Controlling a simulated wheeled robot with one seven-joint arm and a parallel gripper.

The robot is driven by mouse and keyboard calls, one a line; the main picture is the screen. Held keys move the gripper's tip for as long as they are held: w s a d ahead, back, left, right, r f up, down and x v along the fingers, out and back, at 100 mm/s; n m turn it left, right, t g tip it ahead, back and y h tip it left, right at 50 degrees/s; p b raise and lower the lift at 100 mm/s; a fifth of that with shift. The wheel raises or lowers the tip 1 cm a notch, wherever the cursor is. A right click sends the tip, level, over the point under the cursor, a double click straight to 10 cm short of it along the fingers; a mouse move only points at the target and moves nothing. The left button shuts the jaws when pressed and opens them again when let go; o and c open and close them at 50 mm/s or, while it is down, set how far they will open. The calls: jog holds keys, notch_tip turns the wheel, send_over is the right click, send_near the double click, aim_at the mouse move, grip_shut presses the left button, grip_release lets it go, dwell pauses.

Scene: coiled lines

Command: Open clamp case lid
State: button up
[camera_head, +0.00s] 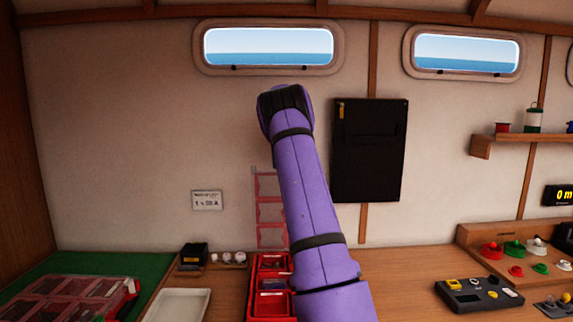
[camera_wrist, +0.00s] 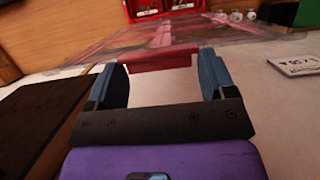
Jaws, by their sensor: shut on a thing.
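The lid (camera_head: 268,210) is a clear panel with red dividing bars. It stands raised at the back of the red case (camera_head: 262,262), which is partly hidden by my purple arm. In the wrist view, the lid (camera_wrist: 95,50) stretches from my gripper (camera_wrist: 161,62) towards the red case (camera_wrist: 160,8) at the top. My gripper's two blue fingers are shut on a dark red tab (camera_wrist: 160,60) at the lid's edge. In the head view, my gripper is hidden behind my arm.
Another red-barred clear case (camera_head: 60,298) lies on a green mat at the left. A white tray (camera_head: 178,305) sits beside the red case. A black wall panel (camera_head: 370,150) hangs right of my arm. A dark control box (camera_head: 478,294) sits on the counter.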

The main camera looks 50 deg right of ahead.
jog(key=shift+f, duration=0.4)
